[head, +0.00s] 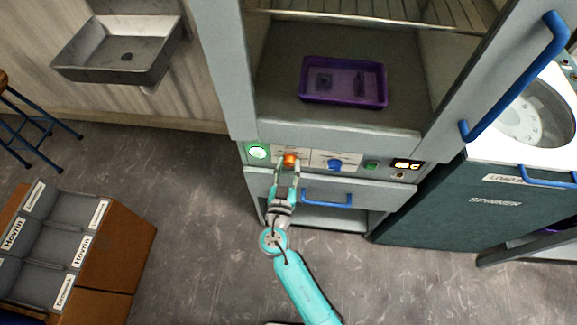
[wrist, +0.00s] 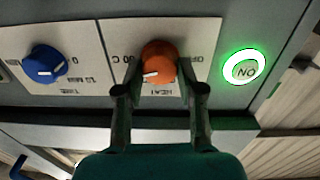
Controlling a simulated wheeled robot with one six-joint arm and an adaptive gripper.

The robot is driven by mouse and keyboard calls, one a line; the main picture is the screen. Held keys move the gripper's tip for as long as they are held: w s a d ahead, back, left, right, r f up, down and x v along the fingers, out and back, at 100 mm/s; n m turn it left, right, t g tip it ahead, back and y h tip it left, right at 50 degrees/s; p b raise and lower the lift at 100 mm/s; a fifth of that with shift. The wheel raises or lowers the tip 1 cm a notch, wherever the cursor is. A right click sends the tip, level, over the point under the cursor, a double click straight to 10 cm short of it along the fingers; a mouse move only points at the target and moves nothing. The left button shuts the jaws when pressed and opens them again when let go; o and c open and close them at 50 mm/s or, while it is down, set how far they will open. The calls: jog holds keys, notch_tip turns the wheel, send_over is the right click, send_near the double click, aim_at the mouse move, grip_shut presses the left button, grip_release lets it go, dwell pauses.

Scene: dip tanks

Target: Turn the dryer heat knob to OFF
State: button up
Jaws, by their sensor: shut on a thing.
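The orange heat knob (head: 291,159) sits on the dryer's front panel, and it also shows in the wrist view (wrist: 160,57). My gripper (head: 288,173) is shut on it, with one finger on each side in the wrist view (wrist: 160,80). The wrist view shows the panel upside down. The knob's white mark points left and slightly down there, toward the side with a "C" label. The partly hidden OFF label (wrist: 203,58) is on the knob's right there. The word HEAT is partly hidden between my fingers.
A blue time knob (head: 335,164) is beside the heat knob. A green-lit ON button (head: 257,152) is on its other side. A blue drawer handle (head: 327,197) is below. A purple tray (head: 344,98) sits inside the open dryer (head: 277,115). A spinner (head: 480,200) stands right.

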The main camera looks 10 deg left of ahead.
jog(key=n, duration=0.4)
jog(key=shift+n, duration=0.3)
jog(key=n, duration=0.3)
jog(key=shift+a+f+n, duration=0.1)
jog(key=shift+n, duration=0.3)
jog(key=n, duration=0.4)
jog(key=shift+n+y, duration=0.3)
jog(key=n, duration=0.3)
jog(key=shift+f+n, duration=0.1)
jog(key=shift+n, duration=0.3)
jog(key=n, duration=0.4)
jog(key=shift+f+n, duration=0.1)
jog(key=shift+n, duration=0.2)
jog(key=n, duration=0.3)
jog(key=shift+n, duration=0.4)
jog(key=n, duration=0.4)
jog(key=shift+f+y, duration=0.1)
jog(key=shift+y, duration=0.2)
jog(key=shift+n, duration=2)
